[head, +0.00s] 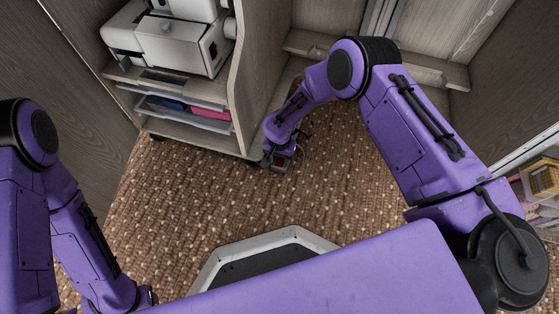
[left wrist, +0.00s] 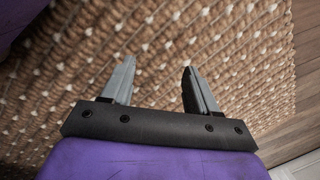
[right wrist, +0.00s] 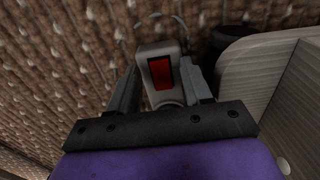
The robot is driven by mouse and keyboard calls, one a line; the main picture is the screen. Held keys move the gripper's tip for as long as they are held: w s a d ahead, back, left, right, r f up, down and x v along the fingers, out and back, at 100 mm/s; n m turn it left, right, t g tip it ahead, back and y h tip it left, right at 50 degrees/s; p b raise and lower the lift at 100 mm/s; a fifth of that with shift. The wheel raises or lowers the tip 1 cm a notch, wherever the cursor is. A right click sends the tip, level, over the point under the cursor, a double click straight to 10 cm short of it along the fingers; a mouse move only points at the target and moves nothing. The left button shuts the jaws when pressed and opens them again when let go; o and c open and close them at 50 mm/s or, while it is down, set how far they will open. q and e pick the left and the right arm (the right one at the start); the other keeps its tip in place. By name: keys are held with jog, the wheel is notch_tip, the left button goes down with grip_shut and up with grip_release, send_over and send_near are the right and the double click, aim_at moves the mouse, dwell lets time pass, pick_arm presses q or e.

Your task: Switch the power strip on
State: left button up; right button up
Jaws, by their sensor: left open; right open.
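The power strip (right wrist: 146,55) lies on the carpet beside the cabinet's lower corner. Its red switch (right wrist: 161,73) faces up between the fingers of my right gripper (right wrist: 161,78) in the right wrist view. The fingers are open, one on each side of the strip's end; I cannot tell whether they touch it. In the head view the strip with its red switch (head: 281,161) shows small at the end of my right arm. My left gripper (left wrist: 155,75) is open and empty above the carpet; in the head view it is mostly hidden at the bottom left.
The cabinet (head: 245,80) stands close beside my right gripper, with a white sewing machine (head: 175,45) on its upper shelf and trays (head: 185,108) below. A dark caster (right wrist: 228,40) and a cable (right wrist: 165,18) are near the strip. The carpet (head: 180,210) is clear in the middle.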

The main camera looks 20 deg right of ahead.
grip_shut()
jog(key=shift+w+d+g, duration=0.1)
jog(key=shift+g, duration=0.2)
jog(key=shift+w+g+y, duration=0.1)
jog(key=shift+g+y, duration=0.2)
jog(key=shift+y, duration=0.1)
pick_arm(q)
jog(key=shift+w+a+f+t+b, duration=0.3)
jog(key=shift+w+a+f+b, duration=0.05)
jog(key=shift+w+f, duration=0.15)
pick_arm(e)
jog(key=shift+w+d+f+g+y, duration=0.15)
jog(key=shift+g+y, duration=0.15)
jog(key=shift+g, duration=0.2)
pick_arm(q)
jog(key=shift+w+a, duration=0.1)
pick_arm(e)
jog(key=shift+r, duration=0.2)
